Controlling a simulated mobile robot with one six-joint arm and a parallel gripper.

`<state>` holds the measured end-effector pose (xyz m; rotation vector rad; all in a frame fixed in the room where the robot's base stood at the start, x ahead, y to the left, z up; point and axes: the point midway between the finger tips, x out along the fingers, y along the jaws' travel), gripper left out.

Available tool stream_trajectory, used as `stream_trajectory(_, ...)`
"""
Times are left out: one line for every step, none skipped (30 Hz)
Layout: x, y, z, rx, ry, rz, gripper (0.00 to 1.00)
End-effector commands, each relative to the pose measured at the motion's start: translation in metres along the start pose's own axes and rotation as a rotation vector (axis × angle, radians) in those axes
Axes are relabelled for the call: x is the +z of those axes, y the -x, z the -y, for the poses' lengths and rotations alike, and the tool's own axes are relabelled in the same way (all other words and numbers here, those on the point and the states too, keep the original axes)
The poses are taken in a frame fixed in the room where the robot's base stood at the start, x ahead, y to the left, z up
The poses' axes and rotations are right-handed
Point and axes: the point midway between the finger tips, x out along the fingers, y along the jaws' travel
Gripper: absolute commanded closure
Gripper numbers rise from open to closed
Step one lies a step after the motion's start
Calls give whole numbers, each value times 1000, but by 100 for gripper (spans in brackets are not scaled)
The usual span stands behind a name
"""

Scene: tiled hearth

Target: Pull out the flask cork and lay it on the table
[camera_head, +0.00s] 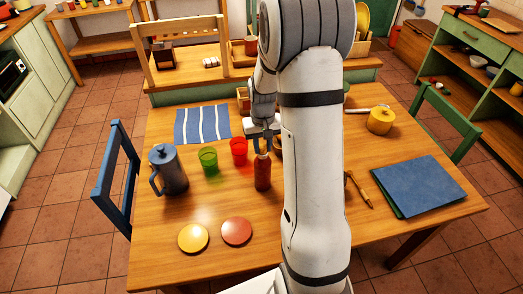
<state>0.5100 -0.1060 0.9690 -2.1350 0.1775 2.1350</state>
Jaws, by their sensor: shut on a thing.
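A reddish-brown flask (262,174) stands upright on the wooden table (160,255), near the middle and just left of my arm. My gripper (263,146) points down right over the flask's top, with its fingers at the neck. It is shut on the cork, which is small and mostly hidden between the fingers. I cannot tell whether the cork is still seated in the neck or lifted clear of it.
Left of the flask are a red cup (239,151), a green cup (208,160) and a grey-blue jug (168,170). A yellow disc (193,238) and an orange disc (236,231) lie in front. A blue book (420,185) and yellow pot (380,120) are on the right.

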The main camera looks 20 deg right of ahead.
Motion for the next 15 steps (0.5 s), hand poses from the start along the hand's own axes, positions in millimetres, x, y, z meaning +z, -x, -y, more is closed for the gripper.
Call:
stream_trajectory(0,0,0,0,0,0,76)
stream_trajectory(0,0,0,0,0,0,78)
stream_trajectory(0,0,0,0,0,0,82)
stream_trajectory(0,0,0,0,0,0,84)
stream_trajectory(0,0,0,0,0,0,87)
stream_trajectory(0,0,0,0,0,0,90)
stream_trajectory(0,0,0,0,0,0,92)
stream_trajectory(0,0,0,0,0,0,95)
stream_trajectory(0,0,0,0,0,0,98)
stream_trajectory(0,0,0,0,0,0,100)
stream_trajectory(0,0,0,0,0,0,100)
stream_trajectory(0,0,0,0,0,0,100)
stream_trajectory(0,0,0,0,0,0,100)
stream_trajectory(0,0,0,0,0,0,100)
stream_trajectory(0,0,0,0,0,0,100)
